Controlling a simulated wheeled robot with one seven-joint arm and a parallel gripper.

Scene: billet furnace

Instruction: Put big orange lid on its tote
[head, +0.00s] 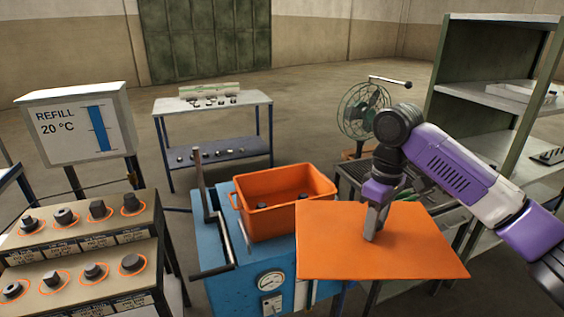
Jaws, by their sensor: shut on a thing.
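The big orange lid (420,250) is a flat orange sheet held roughly level in the head view, to the right of the tote and nearer to me. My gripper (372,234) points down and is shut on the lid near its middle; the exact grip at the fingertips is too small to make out. The orange tote (262,222) is open at the top and sits on a blue machine (230,270). A few dark parts show inside it. The lid's left edge overlaps the tote's right front side in the picture and hides part of the blue machine.
A lever post (198,180) stands left of the tote. A tan rack of dark parts (80,235) is at left, below a refill sign (85,130). A green fan (363,110) stands behind, a shelf unit (490,90) at right, and a table (213,108) at the back.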

